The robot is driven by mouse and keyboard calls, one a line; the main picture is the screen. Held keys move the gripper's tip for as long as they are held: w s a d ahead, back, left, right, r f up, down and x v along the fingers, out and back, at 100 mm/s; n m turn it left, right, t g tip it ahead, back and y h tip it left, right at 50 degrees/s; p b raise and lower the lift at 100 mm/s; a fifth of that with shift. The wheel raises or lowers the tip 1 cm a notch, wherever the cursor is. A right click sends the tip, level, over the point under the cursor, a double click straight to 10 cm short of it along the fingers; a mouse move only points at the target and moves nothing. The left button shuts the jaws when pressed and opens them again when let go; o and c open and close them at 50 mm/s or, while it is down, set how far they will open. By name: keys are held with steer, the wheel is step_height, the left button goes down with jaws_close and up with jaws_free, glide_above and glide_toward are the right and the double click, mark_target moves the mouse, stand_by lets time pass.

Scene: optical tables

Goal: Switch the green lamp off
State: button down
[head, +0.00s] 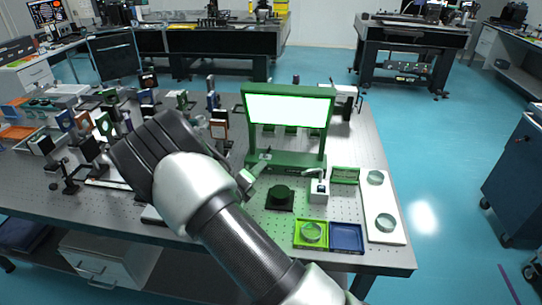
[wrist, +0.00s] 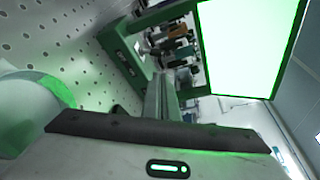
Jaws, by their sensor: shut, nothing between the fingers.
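The green lamp (head: 287,163) stands upright on the perforated table, a green frame around a bright, lit white panel (head: 288,110). In the wrist view the lit panel (wrist: 250,45) fills the upper right, and the green base (wrist: 122,62) lies left of it. My gripper (head: 266,158) is shut and empty, its tips close to the left part of the lamp's base. In the wrist view its fingers (wrist: 162,88) point toward the base and look narrow. I cannot tell whether they touch it. I cannot make out the lamp's switch.
A dark round knob on a black block (head: 279,197) and a white device (head: 319,190) stand in front of the lamp. A green tray (head: 297,243), a blue tray (head: 347,248) and a white board (head: 379,201) lie at front right. Several optical mounts crowd the left.

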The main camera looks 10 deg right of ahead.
mark_target(269, 150)
steer(key=shift+w, duration=0.1)
steer(key=x, duration=1)
